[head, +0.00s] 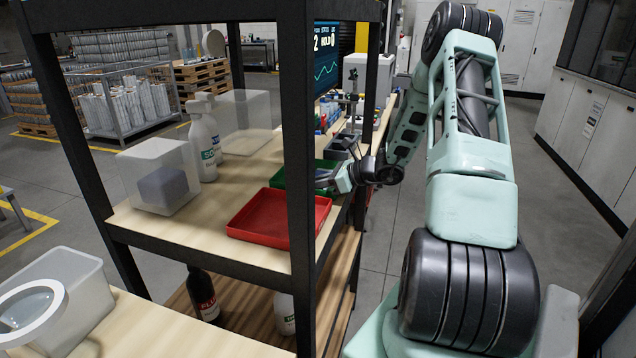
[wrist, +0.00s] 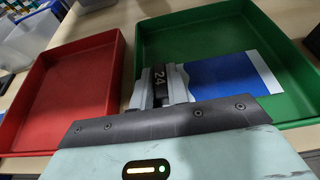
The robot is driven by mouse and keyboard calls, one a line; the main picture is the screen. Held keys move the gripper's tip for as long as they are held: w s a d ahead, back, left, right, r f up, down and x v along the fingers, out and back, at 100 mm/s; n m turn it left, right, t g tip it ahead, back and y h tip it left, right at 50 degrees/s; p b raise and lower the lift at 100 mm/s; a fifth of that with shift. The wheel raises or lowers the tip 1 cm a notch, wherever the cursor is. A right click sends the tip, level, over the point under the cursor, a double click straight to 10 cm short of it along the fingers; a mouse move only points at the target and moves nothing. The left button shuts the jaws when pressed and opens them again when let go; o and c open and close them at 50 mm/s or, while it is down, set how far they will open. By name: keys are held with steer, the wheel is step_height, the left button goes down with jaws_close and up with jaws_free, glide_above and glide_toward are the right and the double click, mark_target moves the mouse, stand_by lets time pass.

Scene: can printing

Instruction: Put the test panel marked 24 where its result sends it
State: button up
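In the wrist view the test panel (wrist: 222,76), blue with a white band and a dark end marked 24, extends over the green tray (wrist: 200,22). My gripper (wrist: 162,84) is shut on its dark end. The red tray (wrist: 68,88) lies empty to the left of the green one. In the head view my gripper (head: 328,182) is at the near side of the green tray (head: 283,177), just behind the red tray (head: 258,236). The screen (head: 326,58) behind shows "HOLD" and a digit 2. A rack post cuts off its left part.
The black rack posts (head: 300,130) stand close to my arm. A clear bin with a dark block (head: 163,188) and white bottles (head: 204,143) share the shelf. A bin with a magnifier (head: 75,300) is at the lower left. The aisle floor at right is free.

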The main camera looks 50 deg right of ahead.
steer(key=shift+r, duration=0.1)
steer(key=shift+s+d+r, duration=0.1)
steer(key=b+v, duration=0.2)
steer(key=v, duration=0.9)
steer(key=shift+s+d+r, duration=0.15)
steer(key=shift+s, duration=0.1)
